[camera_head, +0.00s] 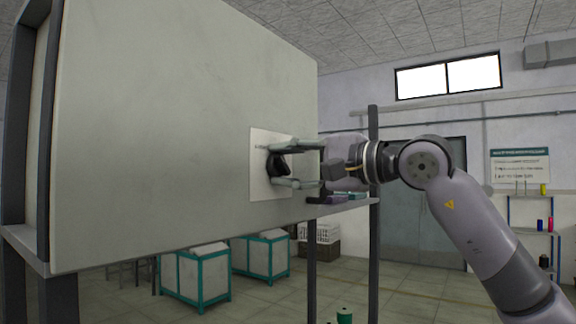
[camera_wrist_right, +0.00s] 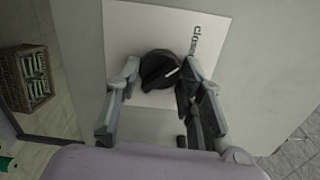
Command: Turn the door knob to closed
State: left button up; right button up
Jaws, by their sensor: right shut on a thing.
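The door knob (camera_head: 279,164) is black and round and sits on a white plate (camera_head: 259,189) on the side of a large grey cabinet (camera_head: 160,130). The plate (camera_wrist_right: 125,25) there carries the printed word "closed", partly cut short by the finger. My right gripper (camera_head: 283,163) has its two fingers on either side of the knob and is shut on it. It also shows in the wrist view (camera_wrist_right: 160,80). My left gripper is not in view.
Teal-edged bins (camera_head: 195,277) stand on the floor beneath the cabinet. A wicker crate (camera_wrist_right: 27,78) shows at the left of the wrist view. A shelf with colored spools (camera_head: 540,224) stands at the far right. A dark post (camera_head: 373,260) rises behind my right gripper.

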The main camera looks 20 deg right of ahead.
jog(key=o, duration=1.1)
jog(key=shift+o, duration=0.2)
jog(key=v, duration=1.2)
